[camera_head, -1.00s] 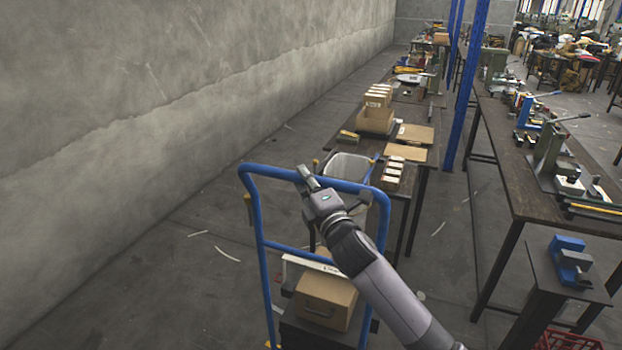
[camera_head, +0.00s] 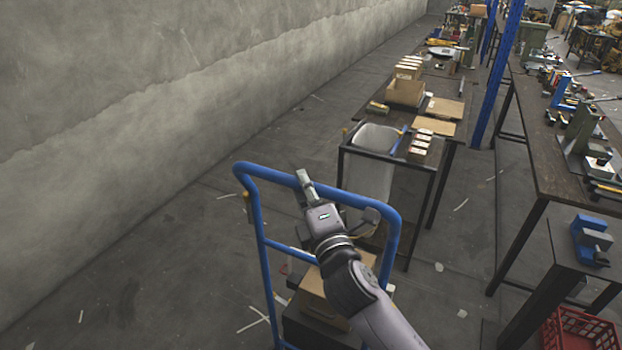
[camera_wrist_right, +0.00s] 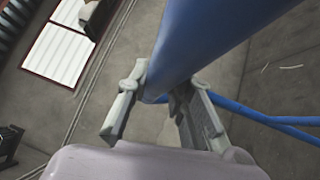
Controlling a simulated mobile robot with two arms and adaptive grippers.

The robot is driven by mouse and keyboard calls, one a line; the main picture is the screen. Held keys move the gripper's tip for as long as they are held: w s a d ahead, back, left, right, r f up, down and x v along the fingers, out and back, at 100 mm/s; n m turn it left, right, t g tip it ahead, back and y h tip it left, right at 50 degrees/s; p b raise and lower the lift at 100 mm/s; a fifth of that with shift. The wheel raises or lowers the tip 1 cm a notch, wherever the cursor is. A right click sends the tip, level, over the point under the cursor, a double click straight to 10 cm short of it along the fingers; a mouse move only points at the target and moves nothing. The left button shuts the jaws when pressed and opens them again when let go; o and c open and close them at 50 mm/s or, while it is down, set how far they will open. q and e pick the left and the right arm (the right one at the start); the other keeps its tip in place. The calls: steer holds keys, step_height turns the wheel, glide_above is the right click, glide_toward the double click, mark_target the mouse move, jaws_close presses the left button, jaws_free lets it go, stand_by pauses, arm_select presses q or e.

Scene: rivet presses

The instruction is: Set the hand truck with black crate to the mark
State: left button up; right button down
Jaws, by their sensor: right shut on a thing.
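The hand truck (camera_head: 257,237) has a blue tube frame and stands upright in front of me in the head view. A black crate (camera_head: 313,328) sits low on it with a cardboard box (camera_head: 322,287) on top, partly hidden by my arm. My right gripper (camera_head: 304,178) is at the truck's top handle bar. In the right wrist view the blue bar (camera_wrist_right: 190,50) passes between the fingers of my right gripper (camera_wrist_right: 160,105), which are shut on it. White tape lines crossing on the floor (camera_head: 254,319) show left of the truck. My left gripper is out of view.
A concrete wall (camera_head: 150,120) runs along the left. A workbench (camera_head: 385,107) with boxes and a pale bin (camera_head: 371,165) stands ahead to the right. Another bench (camera_head: 545,160), a blue post (camera_head: 497,75) and a red crate (camera_head: 580,330) are farther right. Floor between wall and truck is clear.

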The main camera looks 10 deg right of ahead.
steer(key=shift+s+a, duration=0.15)
steer(key=shift+s, duration=0.05)
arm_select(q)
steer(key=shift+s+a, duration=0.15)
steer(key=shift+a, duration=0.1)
arm_select(e)
steer(key=c, duration=1.4)
jaws_free()
steer(key=v, duration=1.2)
